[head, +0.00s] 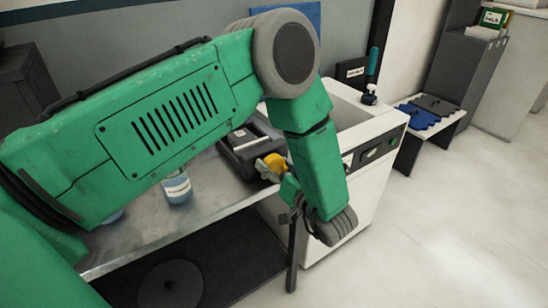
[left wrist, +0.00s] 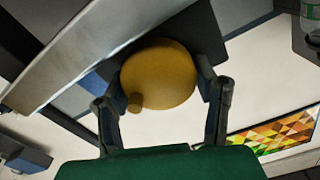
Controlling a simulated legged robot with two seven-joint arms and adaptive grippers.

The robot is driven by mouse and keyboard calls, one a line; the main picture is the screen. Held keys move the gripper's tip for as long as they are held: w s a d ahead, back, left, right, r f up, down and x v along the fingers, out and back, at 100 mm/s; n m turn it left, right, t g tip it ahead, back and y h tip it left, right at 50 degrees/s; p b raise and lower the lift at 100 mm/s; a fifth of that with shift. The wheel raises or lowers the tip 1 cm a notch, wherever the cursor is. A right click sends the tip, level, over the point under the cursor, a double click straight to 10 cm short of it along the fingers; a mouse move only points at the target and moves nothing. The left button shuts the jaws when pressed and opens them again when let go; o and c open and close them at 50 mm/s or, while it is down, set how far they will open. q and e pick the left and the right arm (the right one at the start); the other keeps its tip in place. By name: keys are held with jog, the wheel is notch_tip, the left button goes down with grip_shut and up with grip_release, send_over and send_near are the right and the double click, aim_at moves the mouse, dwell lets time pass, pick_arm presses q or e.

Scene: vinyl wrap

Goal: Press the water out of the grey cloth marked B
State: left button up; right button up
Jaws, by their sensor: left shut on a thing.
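My left gripper (head: 279,176) is shut on a yellow rounded object (head: 272,162), beside the table's edge. In the left wrist view the yellow object (left wrist: 160,76), with a small knob, sits between the two fingers of my left gripper (left wrist: 163,92). A grey cloth (head: 438,104) lies flat on a low bench at the right, behind a blue cloth (head: 418,117). No letter B is legible on it. A white machine (head: 370,150) with an open basin stands right of my arm, with a teal-handled lever (head: 372,64) at its back. My right gripper is not in view.
The metal table (head: 215,205) bears a dark tray-like device (head: 240,150) and a labelled bottle (head: 177,187). The low bench (head: 428,138) stands right of the machine. A grey cabinet (head: 462,72) is behind it. The floor at the right is clear.

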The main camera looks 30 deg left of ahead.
pick_arm(q)
jog(key=shift+w+m+p, duration=0.15)
jog(key=shift+m+p, duration=0.55)
jog(key=shift+m, duration=0.5)
jog(key=o, duration=1.2)
jog(key=shift+d, duration=0.1)
jog(key=shift+c, duration=0.2)
jog(key=shift+w, duration=0.1)
jog(key=shift+s+d, duration=0.25)
jog(key=shift+d, duration=0.25)
jog(key=v, duration=1.1)
jog(key=shift+f, duration=0.2)
